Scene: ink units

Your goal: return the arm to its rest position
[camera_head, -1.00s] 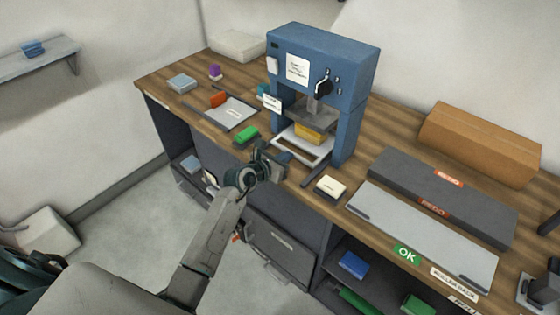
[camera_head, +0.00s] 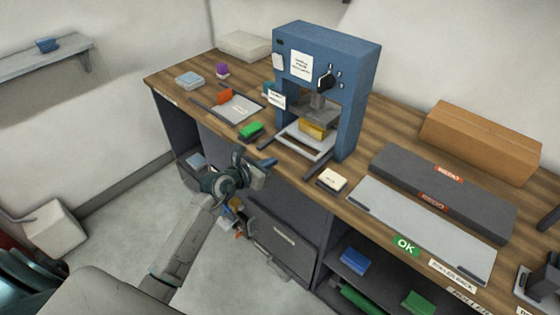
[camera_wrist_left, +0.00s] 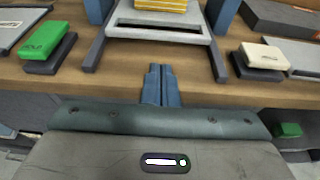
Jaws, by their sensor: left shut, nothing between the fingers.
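My left gripper (camera_head: 262,167) is in front of the workbench's front edge, just left of and below the blue press (camera_head: 345,100). In the left wrist view its fingers (camera_wrist_left: 161,84) are together with nothing between them, pointing at the bench edge. A yellow block (camera_head: 313,130) sits in the press above a pale tray (camera_head: 300,144); the block also shows at the top of the left wrist view (camera_wrist_left: 160,5). My right gripper does not show.
A green block (camera_head: 251,130) and a cream block (camera_head: 332,179) lie near the bench's front edge. Grey trays marked REDO (camera_head: 400,175) and OK (camera_head: 380,220), and a brown box (camera_head: 482,142), are to the right. Floor left of the bench is open (camera_head: 120,220).

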